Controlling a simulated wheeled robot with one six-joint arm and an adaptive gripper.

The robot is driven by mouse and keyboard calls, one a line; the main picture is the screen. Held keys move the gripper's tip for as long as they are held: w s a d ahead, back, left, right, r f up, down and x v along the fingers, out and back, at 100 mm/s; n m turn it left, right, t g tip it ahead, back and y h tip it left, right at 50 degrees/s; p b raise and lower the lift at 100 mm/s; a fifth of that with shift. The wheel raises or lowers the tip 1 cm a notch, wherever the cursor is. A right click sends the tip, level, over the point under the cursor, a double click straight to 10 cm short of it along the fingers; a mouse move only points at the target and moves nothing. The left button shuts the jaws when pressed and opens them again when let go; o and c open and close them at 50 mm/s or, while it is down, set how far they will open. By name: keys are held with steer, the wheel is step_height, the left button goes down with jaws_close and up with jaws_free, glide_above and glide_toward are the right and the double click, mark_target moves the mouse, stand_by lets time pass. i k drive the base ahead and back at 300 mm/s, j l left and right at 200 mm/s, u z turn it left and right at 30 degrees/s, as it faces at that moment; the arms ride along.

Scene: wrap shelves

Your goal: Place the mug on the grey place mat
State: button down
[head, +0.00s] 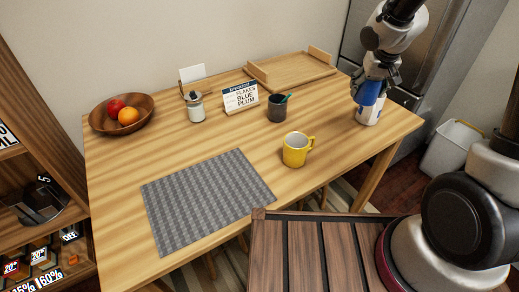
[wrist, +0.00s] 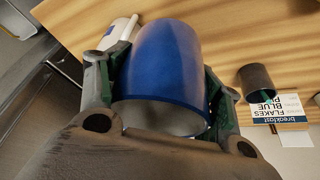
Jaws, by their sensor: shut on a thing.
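A yellow mug (head: 294,151) stands upright on the wooden table, right of the grey place mat (head: 205,195), its handle to the right. The mat lies flat and bare near the front edge. My gripper (head: 375,84) is at the table's far right, away from the mug and mat. It is shut on a blue cylindrical thing (head: 369,98), which fills the space between the fingers in the wrist view (wrist: 165,65). I see no handle on it. A white thing (head: 367,115) shows just below it in the head view; whether they touch I cannot tell.
A dark cup (head: 277,108) with a stick, a small sign (head: 240,98), a jar (head: 195,108) and a fruit bowl (head: 122,113) stand toward the back. A wooden tray (head: 290,71) is at the back right. The table between mug and mat is clear.

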mark_target(203, 189)
steer(key=u, duration=1.25)
